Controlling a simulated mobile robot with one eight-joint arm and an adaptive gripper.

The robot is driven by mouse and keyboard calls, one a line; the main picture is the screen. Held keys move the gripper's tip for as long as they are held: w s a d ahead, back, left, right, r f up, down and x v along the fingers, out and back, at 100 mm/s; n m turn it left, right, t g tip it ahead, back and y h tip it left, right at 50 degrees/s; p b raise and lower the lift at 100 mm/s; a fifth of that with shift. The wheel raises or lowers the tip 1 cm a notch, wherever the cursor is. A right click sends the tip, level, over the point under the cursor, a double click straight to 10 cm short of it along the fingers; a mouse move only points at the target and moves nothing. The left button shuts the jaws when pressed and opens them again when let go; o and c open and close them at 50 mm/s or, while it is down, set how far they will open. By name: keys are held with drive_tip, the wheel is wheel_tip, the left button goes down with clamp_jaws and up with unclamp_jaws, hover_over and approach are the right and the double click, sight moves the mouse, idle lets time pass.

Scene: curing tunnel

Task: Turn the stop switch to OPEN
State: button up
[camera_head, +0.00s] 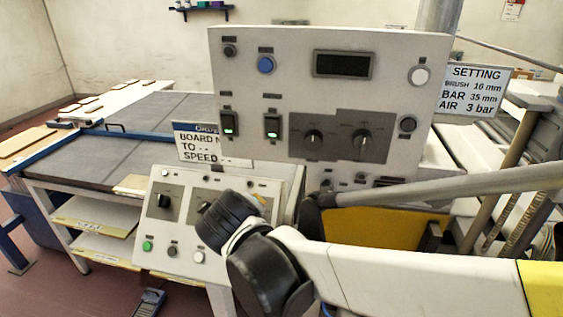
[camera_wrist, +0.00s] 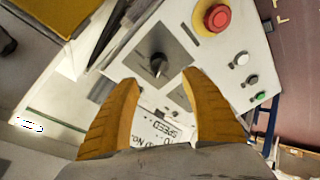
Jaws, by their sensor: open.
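The sloped lower control panel (camera_head: 185,275) carries two dark rotary knobs on grey plates. The left knob (camera_head: 163,200) is clear to see; the right knob (camera_head: 205,207) is partly covered by my arm. In the wrist view one dark knob (camera_wrist: 157,65) on a grey plate lies just beyond my fingertips, between their lines and apart from them. The other plate is partly behind my right-hand finger. I cannot read labels that tell which knob is the stop switch. My gripper (camera_wrist: 162,80) is open and empty, its yellow fingers spread; my wrist hides it in the head view.
A red mushroom button (camera_wrist: 217,17) and white, black and green buttons (camera_wrist: 260,95) sit beside the knob. An upright panel (camera_head: 235,70) with more knobs stands behind. A board-speed sign (camera_head: 200,145) hangs near it. A grey conveyor bed (camera_head: 90,160) lies left.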

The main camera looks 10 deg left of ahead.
drive_tip(key=shift+v, duration=2.2)
drive_tip(key=shift+d, duration=0.1)
